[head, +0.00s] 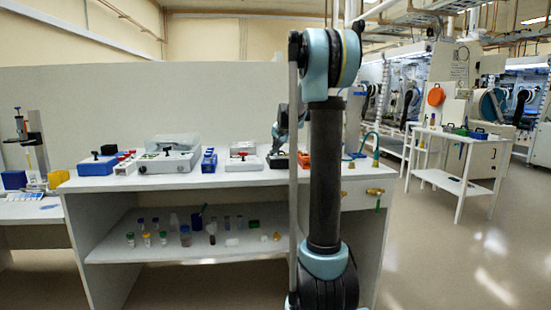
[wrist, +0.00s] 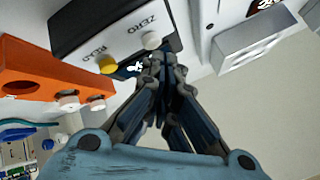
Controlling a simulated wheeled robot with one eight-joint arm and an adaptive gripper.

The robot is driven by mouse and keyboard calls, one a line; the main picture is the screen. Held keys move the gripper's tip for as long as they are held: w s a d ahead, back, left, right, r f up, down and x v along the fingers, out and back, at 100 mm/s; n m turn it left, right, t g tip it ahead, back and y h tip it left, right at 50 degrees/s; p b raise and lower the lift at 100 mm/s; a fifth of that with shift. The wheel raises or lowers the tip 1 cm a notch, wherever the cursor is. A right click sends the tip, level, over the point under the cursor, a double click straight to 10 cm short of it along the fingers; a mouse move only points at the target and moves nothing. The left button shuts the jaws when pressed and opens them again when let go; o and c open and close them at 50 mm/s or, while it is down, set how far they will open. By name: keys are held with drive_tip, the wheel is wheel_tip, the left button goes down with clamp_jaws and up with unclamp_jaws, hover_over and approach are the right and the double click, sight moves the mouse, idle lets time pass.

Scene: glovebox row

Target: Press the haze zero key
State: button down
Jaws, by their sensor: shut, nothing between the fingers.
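The haze meter is a black box (wrist: 90,28) at the top of the wrist view, with its lettering upside down. Its white key (wrist: 151,40) sits beside the word ZERO, and a yellow key (wrist: 107,64) sits by the word READ. My gripper (wrist: 160,62) is shut and empty, its fingertips just below the white key in the picture. I cannot tell whether they touch it. In the head view, the dark box (head: 281,161) stands on the bench, with part of my arm above and in front of it.
An orange block (wrist: 45,75) with white knobs stands close beside the black box. A pale grey box (wrist: 252,38) stands on its other side. The white bench (head: 190,180) carries several devices in a row, and small bottles stand on its lower shelf (head: 150,255).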

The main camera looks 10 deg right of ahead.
drive_tip(key=shift+r, duration=0.35)
drive_tip(key=shift+r, duration=0.1)
drive_tip(key=shift+r, duration=2.4)
drive_tip(key=shift+s, duration=0.1)
drive_tip(key=s+a+f+n+g, duration=0.15)
drive_tip(key=s+f, duration=0.35)
drive_tip(key=s, duration=0.9)
drive_tip(key=s+f+n+g, duration=0.2)
drive_tip(key=s+f+n, duration=0.15)
drive_tip(key=s, duration=1.15)
drive_tip(key=s+f+n+g, duration=0.1)
drive_tip(key=s+f, duration=0.8)
drive_tip(key=s, duration=0.4)
drive_tip(key=s+f+n+g+h, duration=0.1)
drive_tip(key=s+f+n+g, duration=0.1)
drive_tip(key=s+f, duration=0.8)
drive_tip(key=s+d, duration=0.1)
drive_tip(key=s, duration=0.3)
drive_tip(key=shift+s+f, duration=0.2)
drive_tip(key=shift+f, duration=0.1)
